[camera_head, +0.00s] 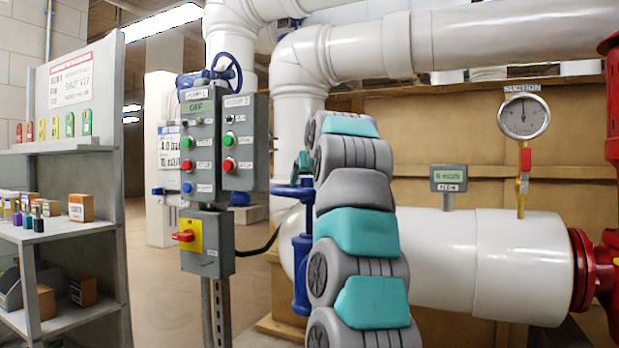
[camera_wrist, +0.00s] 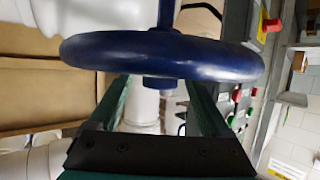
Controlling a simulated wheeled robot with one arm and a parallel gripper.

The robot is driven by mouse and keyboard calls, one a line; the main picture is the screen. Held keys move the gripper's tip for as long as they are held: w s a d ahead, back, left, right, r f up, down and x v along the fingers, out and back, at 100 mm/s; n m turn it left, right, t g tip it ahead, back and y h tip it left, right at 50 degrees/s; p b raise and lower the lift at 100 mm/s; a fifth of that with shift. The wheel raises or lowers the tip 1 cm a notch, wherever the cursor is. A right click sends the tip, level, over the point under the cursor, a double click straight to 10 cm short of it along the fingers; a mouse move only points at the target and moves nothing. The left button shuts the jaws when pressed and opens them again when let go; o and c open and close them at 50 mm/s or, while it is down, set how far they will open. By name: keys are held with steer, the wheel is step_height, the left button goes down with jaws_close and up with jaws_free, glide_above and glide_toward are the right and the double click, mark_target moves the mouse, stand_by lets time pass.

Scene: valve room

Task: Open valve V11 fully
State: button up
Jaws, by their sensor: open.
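A blue handwheel (camera_wrist: 160,57) crosses the upper part of the wrist view, seen nearly edge-on, with its stem running up and out of the picture. My gripper (camera_wrist: 158,84) is open, its two dark green fingers set well apart. They reach up to the wheel's lower edge in the picture, one on each side of its hub, with no visible grip; contact cannot be told. In the head view, a blue handwheel (camera_head: 288,192) on a blue valve body (camera_head: 302,262) shows beside my arm, which partly hides it. I see no readable V11 tag.
A grey control box (camera_head: 240,142) with buttons and a switch box (camera_head: 207,243) stand left of the valve. Another blue handwheel (camera_head: 226,72) is above them. A white pipe (camera_head: 480,255) with a suction gauge (camera_head: 523,117) lies right. Shelves (camera_head: 70,230) stand far left.

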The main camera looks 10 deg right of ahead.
steer(key=shift+w+f, duration=0.15)
steer(key=shift+w, duration=0.2)
jaws_close()
stand_by(0.5)
